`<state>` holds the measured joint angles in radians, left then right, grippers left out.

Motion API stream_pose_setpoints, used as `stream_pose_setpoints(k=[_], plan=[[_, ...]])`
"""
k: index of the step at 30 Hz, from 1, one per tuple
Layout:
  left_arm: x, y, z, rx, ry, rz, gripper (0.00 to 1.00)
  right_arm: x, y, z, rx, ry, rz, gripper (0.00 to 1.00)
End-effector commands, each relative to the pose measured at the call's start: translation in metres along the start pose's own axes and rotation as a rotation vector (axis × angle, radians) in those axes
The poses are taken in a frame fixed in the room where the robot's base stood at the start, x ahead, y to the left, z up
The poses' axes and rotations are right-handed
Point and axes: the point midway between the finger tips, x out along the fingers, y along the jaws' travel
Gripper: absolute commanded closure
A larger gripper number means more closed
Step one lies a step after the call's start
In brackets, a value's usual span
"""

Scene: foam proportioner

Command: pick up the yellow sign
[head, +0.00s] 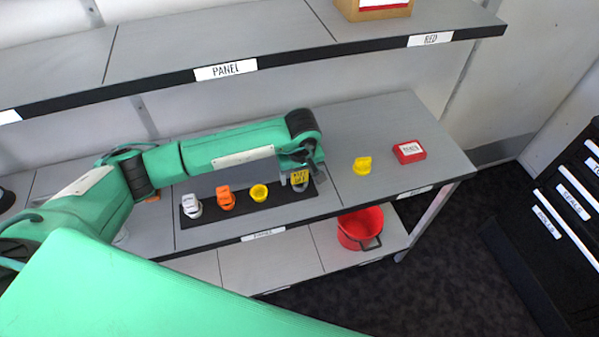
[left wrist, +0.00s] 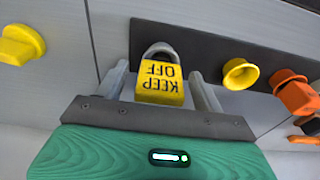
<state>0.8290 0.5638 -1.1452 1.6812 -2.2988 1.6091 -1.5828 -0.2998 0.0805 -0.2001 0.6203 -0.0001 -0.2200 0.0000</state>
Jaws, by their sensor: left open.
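The yellow sign (head: 299,177) reads KEEP OFF and has a grey shackle like a padlock. It is at the right end of a black strip on the grey shelf. In the left wrist view the yellow sign (left wrist: 160,84) sits between the two fingers of my left gripper (left wrist: 162,92), with visible gaps to both fingers. In the head view my left gripper (head: 300,179) reaches over the strip from the left, and its wrist partly hides the area behind the sign. It is open. My right gripper does not show.
On the black strip (left wrist: 205,50) stand a yellow cup-shaped part (head: 259,193), an orange part (head: 226,198) and a pale grey part (head: 191,206). A yellow knob (head: 363,166) and a red box (head: 409,152) lie to the right. A red bucket (head: 360,229) stands below.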

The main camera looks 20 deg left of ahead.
Motion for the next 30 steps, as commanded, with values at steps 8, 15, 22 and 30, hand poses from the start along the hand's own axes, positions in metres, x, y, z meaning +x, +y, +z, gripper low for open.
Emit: stream_pose_setpoints(k=[8, 15, 22, 30], plan=[[0.002, 0.000, 0.000, 0.000, 0.000, 0.001, 0.35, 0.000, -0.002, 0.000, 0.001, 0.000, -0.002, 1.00], [0.002, 0.000, 0.000, 0.000, 0.000, 0.001, 0.79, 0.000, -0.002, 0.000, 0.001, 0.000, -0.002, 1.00], [0.002, 0.000, 0.000, 0.000, 0.001, 0.001, 0.79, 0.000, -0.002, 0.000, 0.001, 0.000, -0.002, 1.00], [-0.017, 0.001, -0.007, -0.005, 0.002, 0.001, 0.79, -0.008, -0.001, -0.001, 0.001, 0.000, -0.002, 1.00]])
